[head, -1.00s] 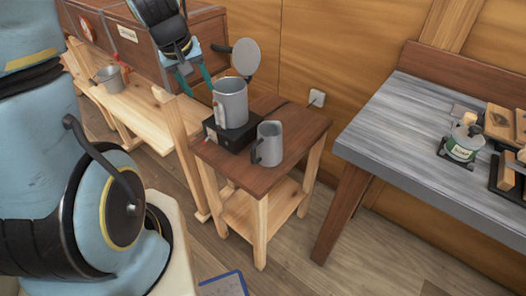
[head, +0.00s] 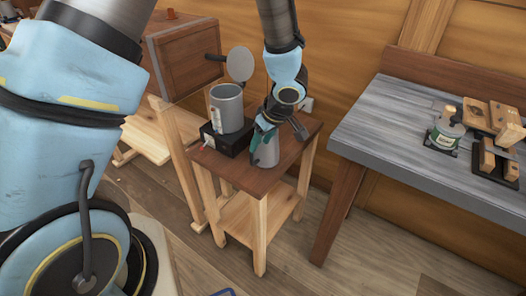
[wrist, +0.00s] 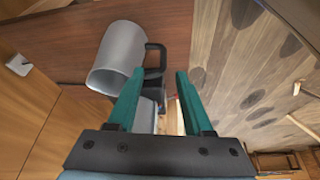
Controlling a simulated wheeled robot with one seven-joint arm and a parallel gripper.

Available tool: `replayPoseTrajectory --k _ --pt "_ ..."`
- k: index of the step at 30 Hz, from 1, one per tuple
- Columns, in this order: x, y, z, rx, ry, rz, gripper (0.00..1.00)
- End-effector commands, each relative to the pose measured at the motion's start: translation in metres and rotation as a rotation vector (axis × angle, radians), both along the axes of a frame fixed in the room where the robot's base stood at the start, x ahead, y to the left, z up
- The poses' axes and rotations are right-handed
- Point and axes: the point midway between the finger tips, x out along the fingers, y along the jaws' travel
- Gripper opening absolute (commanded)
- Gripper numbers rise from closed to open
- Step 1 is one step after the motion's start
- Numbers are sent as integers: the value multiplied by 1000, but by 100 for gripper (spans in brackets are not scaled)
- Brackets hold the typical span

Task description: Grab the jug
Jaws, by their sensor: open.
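The jug (head: 265,154) is a small grey vessel with a black handle, upright on the small brown table (head: 232,172). In the head view my gripper (head: 266,128) points down over the jug and hides its upper part. In the wrist view the jug (wrist: 118,57) is ahead, its body left of the fingers. Its black handle reaches into the gap between the fingertips of my gripper (wrist: 158,72). The fingers are apart. I cannot tell whether they are level with the handle or touch it.
A larger grey pot (head: 227,107) stands on a black box (head: 226,138) just left of the jug. A round grey disc (head: 240,65) is behind it. A grey-topped bench (head: 420,140) with wooden pieces and a small pot (head: 446,128) stands at right. The wooden wall is close behind.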

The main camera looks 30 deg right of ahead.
Motion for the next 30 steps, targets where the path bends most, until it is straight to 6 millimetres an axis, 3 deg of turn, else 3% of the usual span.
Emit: replayPoseTrajectory --k 3,11,21,30 --pt "7 2 -19 2 1 -1 51" --pt "14 6 -36 -1 0 -1 51" --pt "29 16 -75 -2 -1 -1 51" --pt "31 16 -78 -4 0 -1 51"
